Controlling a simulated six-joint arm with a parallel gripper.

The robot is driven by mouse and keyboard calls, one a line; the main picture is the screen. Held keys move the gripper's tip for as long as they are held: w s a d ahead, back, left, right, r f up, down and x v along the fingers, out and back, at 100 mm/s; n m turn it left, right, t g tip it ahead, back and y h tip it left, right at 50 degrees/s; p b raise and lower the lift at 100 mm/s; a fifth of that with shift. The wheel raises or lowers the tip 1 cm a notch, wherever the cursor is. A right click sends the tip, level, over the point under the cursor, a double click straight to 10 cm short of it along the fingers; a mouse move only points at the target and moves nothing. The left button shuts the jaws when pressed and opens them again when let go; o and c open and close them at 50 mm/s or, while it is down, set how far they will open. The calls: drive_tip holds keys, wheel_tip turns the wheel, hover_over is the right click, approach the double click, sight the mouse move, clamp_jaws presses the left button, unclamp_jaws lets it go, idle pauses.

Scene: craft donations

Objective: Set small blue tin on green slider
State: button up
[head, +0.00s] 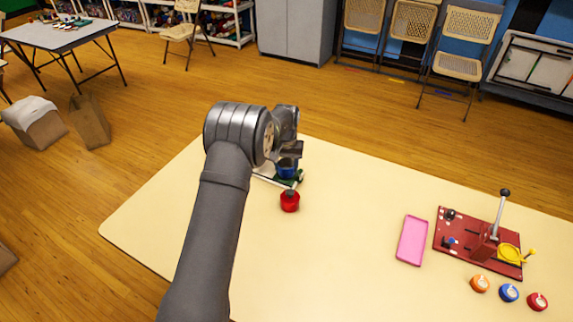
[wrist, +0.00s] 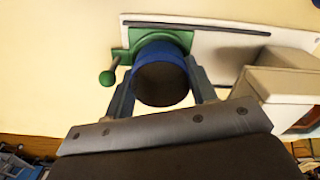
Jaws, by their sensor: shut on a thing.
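The small blue tin (wrist: 160,66) is between the two fingers of my gripper (wrist: 163,82), which is shut on it. Its dark round end faces the wrist camera. The green slider (wrist: 183,40) shows behind the tin, with a green knob (wrist: 106,78) sticking out to the left. The tin covers much of the slider, and I cannot tell whether they touch. In the head view, the tin (head: 287,172) is at my gripper (head: 289,160), low over the green slider (head: 293,183), partly hidden by my wrist.
A red cup-like thing (head: 290,202) stands just in front of the slider. A pink tray (head: 412,241) and a red board with a lever (head: 485,240) lie to the right. Orange (head: 480,284), blue (head: 508,292) and red (head: 537,301) round pieces lie near them. The table's left part is clear.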

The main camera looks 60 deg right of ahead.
drive_tip(key=shift+f, duration=0.45)
drive_tip(key=o, duration=0.7)
wheel_tip(320, 180, up, 11)
idle(0.8)
drive_tip(key=shift+f, duration=0.1)
wheel_tip(320, 180, down, 8)
drive_tip(key=shift+f, duration=0.25)
idle(0.5)
